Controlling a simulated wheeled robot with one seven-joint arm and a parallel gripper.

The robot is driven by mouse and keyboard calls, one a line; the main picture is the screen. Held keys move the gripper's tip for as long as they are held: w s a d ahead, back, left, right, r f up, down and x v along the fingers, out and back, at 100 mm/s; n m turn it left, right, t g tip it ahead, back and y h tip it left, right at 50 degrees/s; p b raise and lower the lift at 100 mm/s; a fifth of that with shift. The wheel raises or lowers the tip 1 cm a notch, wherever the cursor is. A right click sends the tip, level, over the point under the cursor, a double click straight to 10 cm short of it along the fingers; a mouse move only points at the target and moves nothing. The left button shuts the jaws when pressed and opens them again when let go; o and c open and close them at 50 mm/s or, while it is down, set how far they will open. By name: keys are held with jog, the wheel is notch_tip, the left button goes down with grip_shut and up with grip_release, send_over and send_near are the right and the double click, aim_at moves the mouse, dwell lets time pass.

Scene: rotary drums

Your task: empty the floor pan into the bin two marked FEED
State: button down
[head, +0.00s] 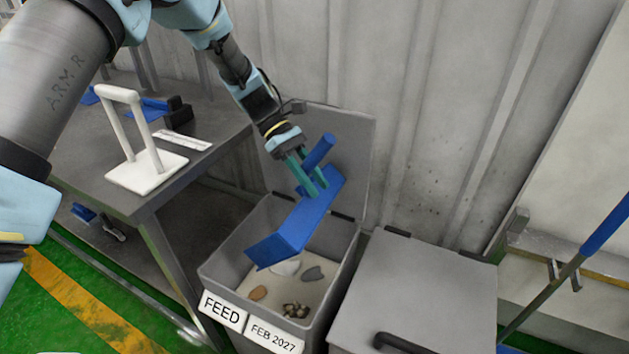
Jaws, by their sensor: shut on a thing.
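My gripper (312,183) is shut on the blue handle of the blue floor pan (297,227). The pan is tilted steeply, its front lip low and its handle high, above the open mouth of the grey bin marked FEED (222,290). The bin's lid stands raised behind it. Inside the bin lie several small stone-like lumps (296,310) on a pale bottom layer. The pan's inner face is partly turned from view, and I cannot tell whether anything is still in it.
A second grey bin (412,290) with a closed lid and dark handle stands right of it. A metal table (160,190) with a white stand (147,165) is at left. A blue-handled pole (605,228) leans at right. A corrugated wall is close behind.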

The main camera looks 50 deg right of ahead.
aim_at(315, 147)
jog(key=shift+r+p, duration=3.1)
jog(key=shift+r, duration=1)
jog(key=shift+s+f, duration=0.1)
jog(key=shift+s, duration=0.05)
